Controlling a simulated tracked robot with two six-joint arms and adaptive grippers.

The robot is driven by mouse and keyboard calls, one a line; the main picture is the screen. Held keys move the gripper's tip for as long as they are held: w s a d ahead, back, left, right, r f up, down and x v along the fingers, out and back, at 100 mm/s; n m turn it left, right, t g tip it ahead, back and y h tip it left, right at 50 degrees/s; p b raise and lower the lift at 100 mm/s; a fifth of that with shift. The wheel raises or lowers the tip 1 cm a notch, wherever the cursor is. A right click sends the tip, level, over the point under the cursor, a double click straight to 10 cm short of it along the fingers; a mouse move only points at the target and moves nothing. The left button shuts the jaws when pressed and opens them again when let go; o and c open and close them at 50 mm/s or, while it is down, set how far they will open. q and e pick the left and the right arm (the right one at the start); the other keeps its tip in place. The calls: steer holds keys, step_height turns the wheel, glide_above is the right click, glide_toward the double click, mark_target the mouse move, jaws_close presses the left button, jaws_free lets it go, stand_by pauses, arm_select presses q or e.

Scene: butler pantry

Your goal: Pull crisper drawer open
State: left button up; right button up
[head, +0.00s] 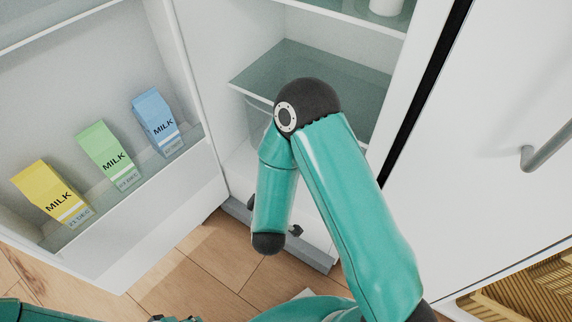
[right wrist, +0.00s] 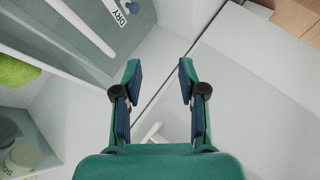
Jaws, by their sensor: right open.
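The crisper drawer is largely hidden by my right arm in the head view; a pale panel (head: 238,168) low in the open fridge may be its front, but I cannot tell for sure. My right gripper is mostly behind its own arm there, low at the fridge opening. In the right wrist view my right gripper (right wrist: 158,88) is open, its two fingers apart with nothing gripped. A pale surface with a diagonal dark seam lies beyond the fingertips. A label reading DRY (right wrist: 119,17) is at the upper left. Little of my left gripper shows at the bottom edge.
The open fridge door (head: 190,245) at left holds yellow (head: 50,190), green (head: 106,150) and blue (head: 157,121) milk cartons. A glass shelf (head: 265,72) is above my right arm. A closed white panel with a grey handle (head: 545,145) stands at right. A green item (right wrist: 15,70) shows at left in the wrist view.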

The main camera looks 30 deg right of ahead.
arm_select(q)
step_height(320, 180, down, 12)
steer(key=b, duration=0.9)
arm_select(e)
steer(key=w+d+n+h, duration=0.1)
steer(key=w+d+h, duration=0.1)
steer(key=w+d, duration=0.2)
steer(key=w+d+n+t+h, duration=0.1)
steer(key=w+d+h, duration=0.1)
steer(key=w+d, duration=0.2)
steer(key=w+d+f+n+t+h, duration=0.1)
steer(key=w+d+h, duration=0.1)
steer(key=d, duration=0.5)
steer(key=shift+w+d+n+h, duration=0.2)
steer(key=shift+w+n+h, duration=0.1)
steer(key=shift+w, duration=0.6)
steer(key=shift+c, duration=0.2)
jaws_close()
